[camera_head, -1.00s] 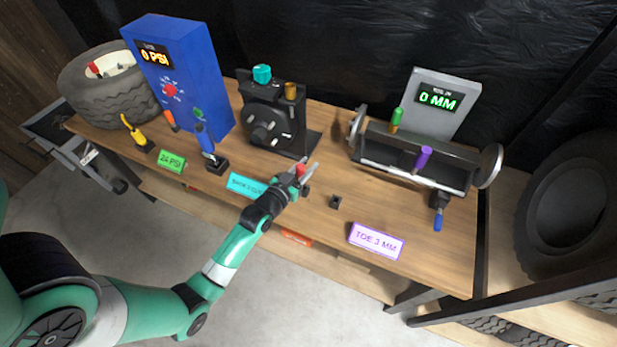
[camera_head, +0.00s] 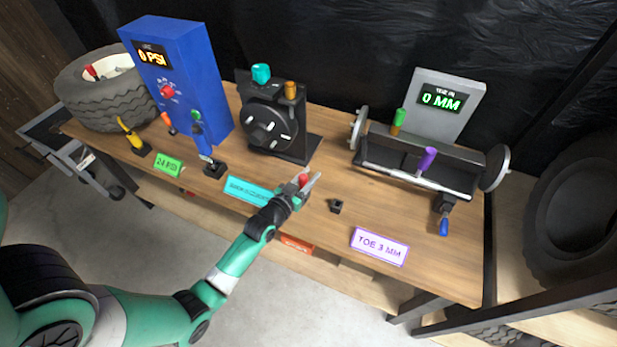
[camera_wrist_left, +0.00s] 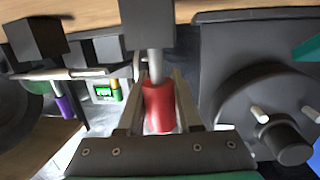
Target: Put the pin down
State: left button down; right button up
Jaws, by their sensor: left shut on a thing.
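The pin has a red handle (camera_head: 304,180) and shows closer in the left wrist view as a red cylinder (camera_wrist_left: 158,107) with a thin metal shaft. My left gripper (camera_head: 311,181) is shut on the red handle, above the front middle of the bench. A small dark block (camera_head: 336,206) stands on the bench just to the right of the gripper. In the left wrist view the shaft points toward a dark block (camera_wrist_left: 147,22); I cannot tell whether they touch. My right gripper is not in view.
A hub rig (camera_head: 270,125) stands behind the gripper. A blue gauge box (camera_head: 185,85) and tire (camera_head: 105,95) are at the left. A toe rig (camera_head: 415,160) is at the right. Bare bench lies around the small block and the "TOE 3 MM" sign (camera_head: 379,246).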

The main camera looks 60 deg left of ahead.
pick_arm(q)
jog(key=shift+s+d+f, duration=0.1)
jog(key=shift+s+f, duration=0.15)
jog(key=shift+f, duration=0.55)
jog(key=c, duration=0.9)
grip_release()
jog(key=o, duration=0.3)
jog(key=shift+f, duration=0.2)
jog(key=shift+r, duration=0.1)
jog(key=shift+r+p, duration=0.75)
jog(key=shift+r, duration=0.05)
jog(key=shift+p+v, duration=0.35)
jog(key=shift+v, duration=0.5)
jog(key=v, duration=0.3)
jog(key=p+v, duration=0.1)
jog(key=v, duration=0.6)
jog(key=shift+w+r, duration=0.1)
jog(key=shift+r, duration=0.15)
